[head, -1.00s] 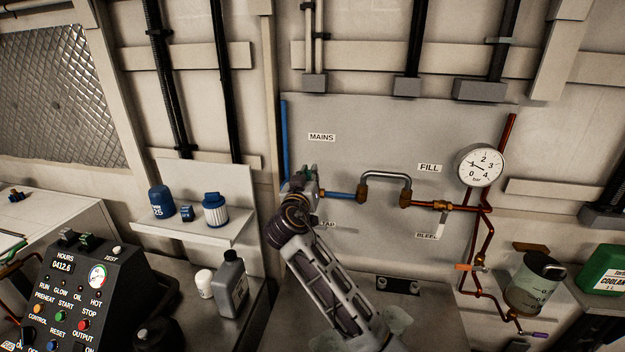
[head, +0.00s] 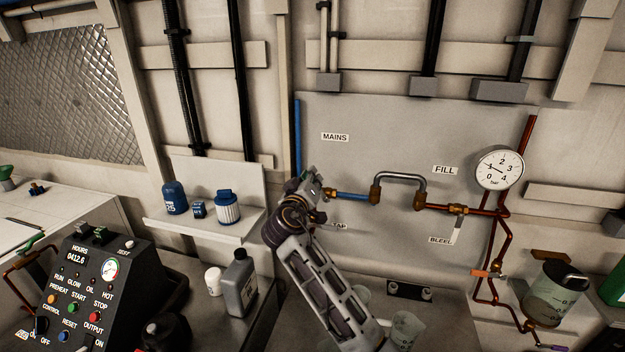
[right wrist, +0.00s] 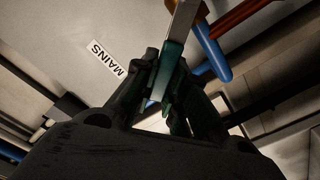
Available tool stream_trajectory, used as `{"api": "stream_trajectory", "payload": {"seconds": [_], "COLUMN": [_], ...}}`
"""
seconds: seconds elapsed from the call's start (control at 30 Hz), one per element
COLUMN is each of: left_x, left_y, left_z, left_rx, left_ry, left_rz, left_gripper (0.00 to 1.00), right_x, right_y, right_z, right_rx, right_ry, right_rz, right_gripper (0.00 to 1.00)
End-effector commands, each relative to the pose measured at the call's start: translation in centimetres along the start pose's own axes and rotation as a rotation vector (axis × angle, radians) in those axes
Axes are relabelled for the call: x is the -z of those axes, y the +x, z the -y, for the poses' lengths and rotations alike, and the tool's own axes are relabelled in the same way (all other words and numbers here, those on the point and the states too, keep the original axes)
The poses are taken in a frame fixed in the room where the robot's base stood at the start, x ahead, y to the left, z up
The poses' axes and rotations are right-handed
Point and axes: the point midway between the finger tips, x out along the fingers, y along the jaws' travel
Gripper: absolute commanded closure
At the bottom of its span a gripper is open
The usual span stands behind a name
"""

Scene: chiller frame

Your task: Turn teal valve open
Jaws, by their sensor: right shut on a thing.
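The teal valve handle (right wrist: 170,72) shows between the two dark fingers of my right gripper (right wrist: 174,95) in the right wrist view. The fingers are shut on it. In the head view my right gripper (head: 308,184) is at the left end of the blue pipe (head: 353,196), below the MAINS label (head: 335,137). My gripper and wrist hide most of the valve there, and only a little teal shows. How far the handle is turned is hard to tell. My left gripper is not in view.
A grey pipe loop (head: 400,178) and a pressure gauge (head: 499,168) are right of the valve. A shelf (head: 200,230) with blue containers is to the left. A grey bottle (head: 239,283) and a black control box (head: 95,285) stand below it.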

Motion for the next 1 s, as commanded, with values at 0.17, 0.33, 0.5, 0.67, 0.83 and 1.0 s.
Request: {"api": "stream_trajectory", "payload": {"seconds": [0.17,0.33,0.5,0.67,0.83,1.0], "left_x": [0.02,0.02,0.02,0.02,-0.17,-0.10], "left_y": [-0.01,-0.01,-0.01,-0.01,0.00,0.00], "left_z": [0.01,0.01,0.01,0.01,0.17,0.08], "left_rx": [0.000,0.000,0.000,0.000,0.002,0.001], "left_ry": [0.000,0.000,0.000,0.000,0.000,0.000], "left_rz": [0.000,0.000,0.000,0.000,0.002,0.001], "left_gripper": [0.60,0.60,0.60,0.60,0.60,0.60], "right_x": [0.05,0.05,0.03,0.01,0.09,0.76], "right_y": [-0.05,-0.05,-0.03,-0.02,-0.01,0.00], "right_z": [0.08,0.07,0.04,0.02,-0.05,-0.52], "right_rx": [0.002,0.002,0.001,0.001,0.000,0.000], "right_ry": [0.000,0.001,0.001,0.001,0.002,0.004], "right_rz": [-0.001,-0.001,0.000,0.000,0.000,0.000], "right_gripper": [1.00,0.80,0.63,0.63,0.63,0.63]}}
